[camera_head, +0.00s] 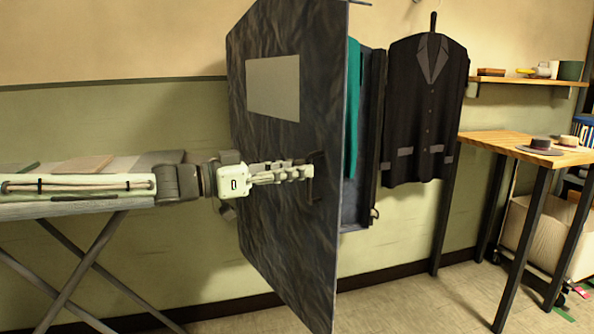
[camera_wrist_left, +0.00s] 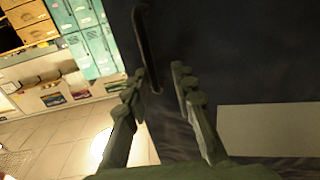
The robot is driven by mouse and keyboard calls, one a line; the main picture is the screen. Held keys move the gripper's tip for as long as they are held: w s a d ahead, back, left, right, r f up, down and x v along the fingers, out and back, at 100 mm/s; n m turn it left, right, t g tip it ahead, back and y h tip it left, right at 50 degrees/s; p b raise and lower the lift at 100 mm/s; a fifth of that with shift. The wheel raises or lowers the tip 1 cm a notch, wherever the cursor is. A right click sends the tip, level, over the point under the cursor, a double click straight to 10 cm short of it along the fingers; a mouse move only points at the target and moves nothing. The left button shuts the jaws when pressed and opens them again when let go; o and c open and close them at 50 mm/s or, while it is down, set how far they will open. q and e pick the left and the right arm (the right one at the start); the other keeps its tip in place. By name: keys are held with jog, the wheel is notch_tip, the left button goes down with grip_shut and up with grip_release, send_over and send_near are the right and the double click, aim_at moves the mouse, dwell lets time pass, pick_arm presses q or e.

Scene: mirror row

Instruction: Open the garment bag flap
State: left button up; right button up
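The garment bag flap (camera_head: 290,200) is a dark, wrinkled panel with a pale rectangular patch (camera_head: 273,86). It stands swung out from the bag body (camera_head: 367,150) in the head view, and a teal garment (camera_head: 352,110) shows behind its edge. A dark upright handle (camera_head: 317,175) is near the flap's free edge. My left gripper (camera_head: 305,172) is at this handle. In the left wrist view, the gripper's fingers (camera_wrist_left: 160,78) are apart, with the handle (camera_wrist_left: 148,50) at the gap, close to the left fingertip. Contact is unclear. My right gripper is out of view.
A dark jacket (camera_head: 425,110) hangs right of the bag. A wooden table (camera_head: 500,142) with hats and a wall shelf (camera_head: 520,81) stand farther right. An ironing board (camera_head: 90,165) is at left, behind my left arm.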

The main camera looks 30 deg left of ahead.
pick_arm(q)
jog(key=shift+o, duration=1)
jog(key=shift+w+a+r, duration=0.1)
jog(key=shift+a, duration=0.15)
jog(key=shift+d, duration=0.15)
send_near(321, 115)
jog(key=x, duration=0.4)
jog(key=shift+w+d, duration=0.1)
jog(key=shift+d, duration=0.05)
